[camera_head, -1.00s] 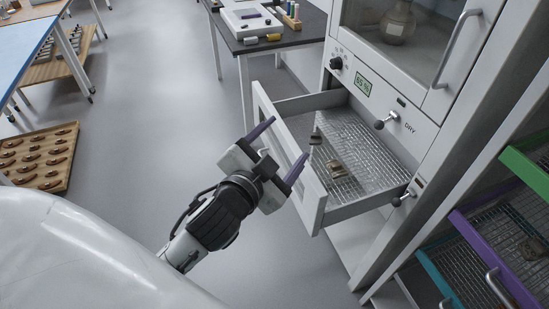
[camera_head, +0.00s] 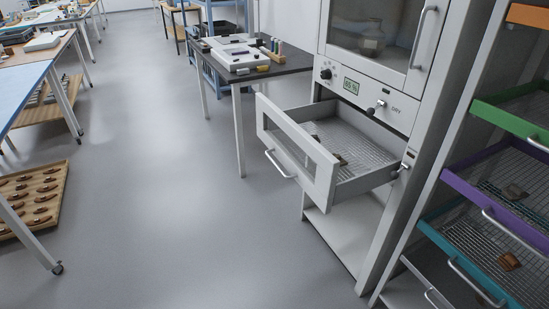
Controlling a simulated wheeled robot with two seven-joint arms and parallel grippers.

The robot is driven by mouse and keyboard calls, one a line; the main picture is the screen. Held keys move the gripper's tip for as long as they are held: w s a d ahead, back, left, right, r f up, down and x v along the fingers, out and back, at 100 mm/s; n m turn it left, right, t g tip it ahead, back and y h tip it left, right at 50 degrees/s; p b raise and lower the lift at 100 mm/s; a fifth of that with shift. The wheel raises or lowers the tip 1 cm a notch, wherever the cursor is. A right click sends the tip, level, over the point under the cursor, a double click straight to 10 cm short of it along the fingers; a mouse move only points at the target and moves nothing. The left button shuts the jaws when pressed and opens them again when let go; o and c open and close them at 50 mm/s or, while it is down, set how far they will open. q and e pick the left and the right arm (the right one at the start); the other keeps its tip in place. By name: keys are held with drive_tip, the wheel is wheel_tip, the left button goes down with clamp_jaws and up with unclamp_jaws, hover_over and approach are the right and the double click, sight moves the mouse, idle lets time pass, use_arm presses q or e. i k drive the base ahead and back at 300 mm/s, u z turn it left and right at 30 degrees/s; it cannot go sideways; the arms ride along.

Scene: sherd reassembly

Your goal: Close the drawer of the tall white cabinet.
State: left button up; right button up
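The tall white cabinet (camera_head: 366,92) stands right of centre, with a glass door above and a dial and green display on its front. Its drawer (camera_head: 297,148) is pulled well out toward the left. The drawer has a white front with a window and a bar handle (camera_head: 279,165), and a wire mesh floor (camera_head: 352,143). A small brown sherd (camera_head: 341,160) lies on the mesh near the front, and another small piece lies farther left, partly hidden by the front panel. Neither of my grippers is in view.
A rack with green, purple (camera_head: 500,192) and teal (camera_head: 465,250) trays stands close at right. A dark-topped table (camera_head: 282,69) stands behind the drawer. A wooden tray of sherds (camera_head: 52,179) is at left. The grey floor in the middle is clear.

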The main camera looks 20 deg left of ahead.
sight(324, 190)
drive_tip(key=u, duration=0.55)
drive_tip(key=i, duration=1.2)
drive_tip(key=u, duration=0.15)
drive_tip(key=k, duration=1.3)
drive_tip(key=z, duration=0.65)
drive_tip(key=i, duration=1.2)
drive_tip(key=u, duration=0.5)
